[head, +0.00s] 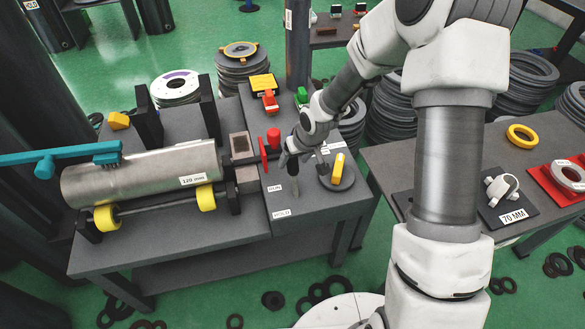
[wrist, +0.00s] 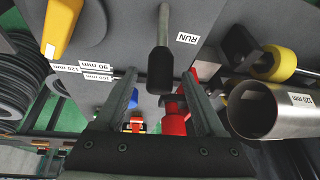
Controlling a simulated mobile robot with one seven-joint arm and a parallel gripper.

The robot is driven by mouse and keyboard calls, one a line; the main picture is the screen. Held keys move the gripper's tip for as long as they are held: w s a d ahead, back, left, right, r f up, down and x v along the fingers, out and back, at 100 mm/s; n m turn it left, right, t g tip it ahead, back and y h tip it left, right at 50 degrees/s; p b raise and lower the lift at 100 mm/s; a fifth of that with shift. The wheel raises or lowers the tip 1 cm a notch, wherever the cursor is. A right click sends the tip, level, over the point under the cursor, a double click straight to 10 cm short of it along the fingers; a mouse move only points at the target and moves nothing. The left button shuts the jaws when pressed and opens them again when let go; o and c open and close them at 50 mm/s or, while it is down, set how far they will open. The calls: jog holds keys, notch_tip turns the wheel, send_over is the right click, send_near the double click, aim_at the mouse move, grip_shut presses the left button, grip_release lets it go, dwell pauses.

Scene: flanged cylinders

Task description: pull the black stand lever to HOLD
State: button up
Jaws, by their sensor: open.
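The black stand lever (wrist: 161,68) has a black grip on a grey shaft. In the wrist view it stands just beyond my fingertips, roughly in line with the gap between them. The RUN label (wrist: 187,38) lies beside its shaft; the RUN label also shows in the head view (head: 275,188). The HOLD label (head: 281,213) lies closer to the table's front edge. My gripper (wrist: 165,98) is open and empty, with its fingers spread apart.
A steel cylinder (head: 135,178) lies on yellow rollers to the left. A red part (head: 273,137) stands close behind my gripper. A yellow handle (head: 338,168) on a round grey disc is close on the right. The table front near HOLD is clear.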

jog(key=shift+b+x, duration=0.3)
jog(key=shift+x, duration=1)
grip_shut()
dwell(0.5)
